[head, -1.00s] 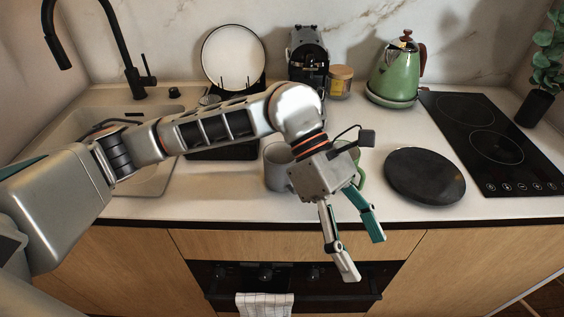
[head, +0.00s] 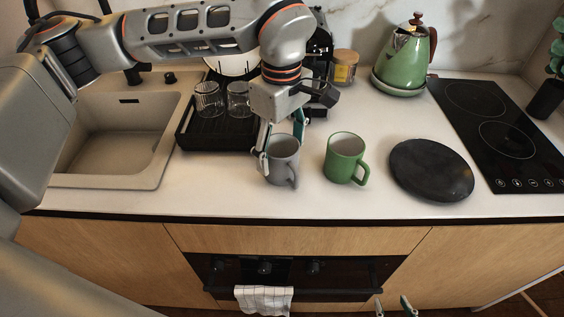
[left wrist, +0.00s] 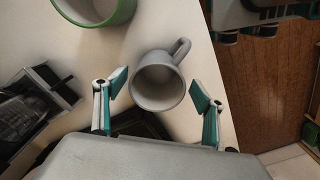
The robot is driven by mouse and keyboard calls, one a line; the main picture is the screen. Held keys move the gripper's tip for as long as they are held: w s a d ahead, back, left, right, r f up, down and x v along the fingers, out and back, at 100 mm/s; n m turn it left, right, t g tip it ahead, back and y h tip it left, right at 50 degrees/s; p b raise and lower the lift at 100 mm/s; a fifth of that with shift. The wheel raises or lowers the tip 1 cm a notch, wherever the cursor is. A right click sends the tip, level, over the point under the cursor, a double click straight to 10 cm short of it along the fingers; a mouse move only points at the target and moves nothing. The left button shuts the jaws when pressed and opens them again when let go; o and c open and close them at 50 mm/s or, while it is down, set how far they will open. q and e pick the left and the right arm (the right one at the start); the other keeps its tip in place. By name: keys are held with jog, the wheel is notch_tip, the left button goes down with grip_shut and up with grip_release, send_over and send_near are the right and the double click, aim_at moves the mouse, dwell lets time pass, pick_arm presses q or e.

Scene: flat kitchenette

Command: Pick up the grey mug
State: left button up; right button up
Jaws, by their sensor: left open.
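The grey mug (head: 284,165) stands upright on the white counter, its handle towards the front right. My left gripper (head: 281,144) is open right at the mug from behind and above, one finger on its left side and the other at its back right. In the left wrist view the mug (left wrist: 158,82) shows just beyond and between the open fingertips (left wrist: 158,88), with a gap on each side. My right gripper (head: 394,306) shows only its two fingertips, apart, at the bottom edge, below the counter front.
A green mug (head: 345,157) stands right of the grey mug. A black drying rack (head: 215,137) with glasses is behind left, beside the sink (head: 110,140). A round black board (head: 431,170), a green kettle (head: 403,62) and a hob (head: 490,125) lie to the right. The front counter strip is clear.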

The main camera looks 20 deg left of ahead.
aim_at(283, 163)
pick_arm(q)
jog(key=shift+w+d+f, duration=0.1)
jog(key=shift+f, duration=2.2)
jog(key=c, duration=1.5)
jog(key=shift+r, duration=0.1)
